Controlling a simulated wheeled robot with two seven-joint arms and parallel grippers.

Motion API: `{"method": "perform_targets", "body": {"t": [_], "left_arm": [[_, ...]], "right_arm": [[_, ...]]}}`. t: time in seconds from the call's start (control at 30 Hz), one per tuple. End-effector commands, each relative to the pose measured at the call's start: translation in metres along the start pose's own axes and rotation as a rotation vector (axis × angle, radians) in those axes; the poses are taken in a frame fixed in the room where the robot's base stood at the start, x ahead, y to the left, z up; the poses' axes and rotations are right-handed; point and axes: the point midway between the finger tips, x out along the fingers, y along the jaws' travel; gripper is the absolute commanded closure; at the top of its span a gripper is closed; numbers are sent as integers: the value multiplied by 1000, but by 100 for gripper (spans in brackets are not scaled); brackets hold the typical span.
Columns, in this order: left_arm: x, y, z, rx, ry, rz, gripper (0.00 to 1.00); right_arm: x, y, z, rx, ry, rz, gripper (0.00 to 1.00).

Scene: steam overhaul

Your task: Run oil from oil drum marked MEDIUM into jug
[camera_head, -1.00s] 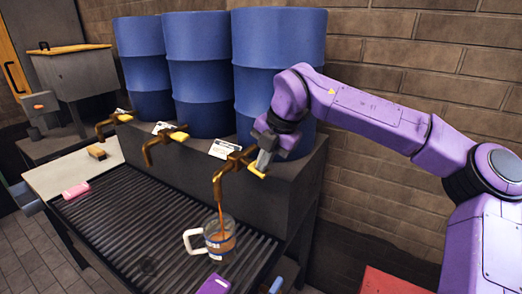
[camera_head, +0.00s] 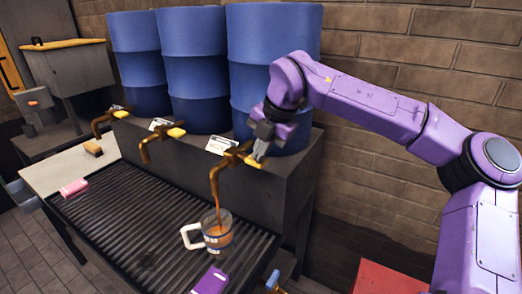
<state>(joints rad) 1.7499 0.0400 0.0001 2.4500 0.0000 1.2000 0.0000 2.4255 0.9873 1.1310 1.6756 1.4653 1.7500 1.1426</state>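Three blue drums stand in a row; the right one (camera_head: 270,50) is nearest. Its brass tap (camera_head: 214,178) has a yellow lever (camera_head: 252,160). A thin brown oil stream (camera_head: 217,206) runs from this tap into the clear jug (camera_head: 219,243). The jug stands upright on the grate, its white handle to the left, with brown oil inside. My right gripper (camera_head: 259,154) is at the tap lever, fingers pointing down; whether they close on it is unclear. White cards stand by the taps; the card by this tap (camera_head: 221,146) is too small to read. My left gripper is not in view.
The ribbed drip grate (camera_head: 130,222) is mostly clear left of the jug. A purple object (camera_head: 211,281) lies in front of the jug, a pink one (camera_head: 73,187) at the left edge. A brown block (camera_head: 93,148) sits at the back left. A red surface (camera_head: 382,278) is lower right.

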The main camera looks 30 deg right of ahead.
Motion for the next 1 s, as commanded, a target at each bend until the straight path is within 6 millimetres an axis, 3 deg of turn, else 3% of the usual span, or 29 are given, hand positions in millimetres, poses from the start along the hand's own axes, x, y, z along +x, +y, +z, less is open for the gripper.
{"method": "perform_targets", "body": {"t": [0.23, 0.33, 0.5, 0.57, 0.8, 1.0], "left_arm": [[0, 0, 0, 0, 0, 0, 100], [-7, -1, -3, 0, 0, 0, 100], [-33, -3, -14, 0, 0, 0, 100], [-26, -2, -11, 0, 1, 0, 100], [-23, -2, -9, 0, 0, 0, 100], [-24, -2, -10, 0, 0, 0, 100]], "right_arm": [[0, 0, 0, -1, 0, -1, 100], [-8, 3, 0, -1, 0, 0, 100], [-45, 16, -1, -6, 1, 1, 100], [-52, 18, -1, -4, -2, 4, 100], [-106, 32, -1, -4, 0, 3, 100], [-130, 39, -1, -5, 1, 1, 100]]}}
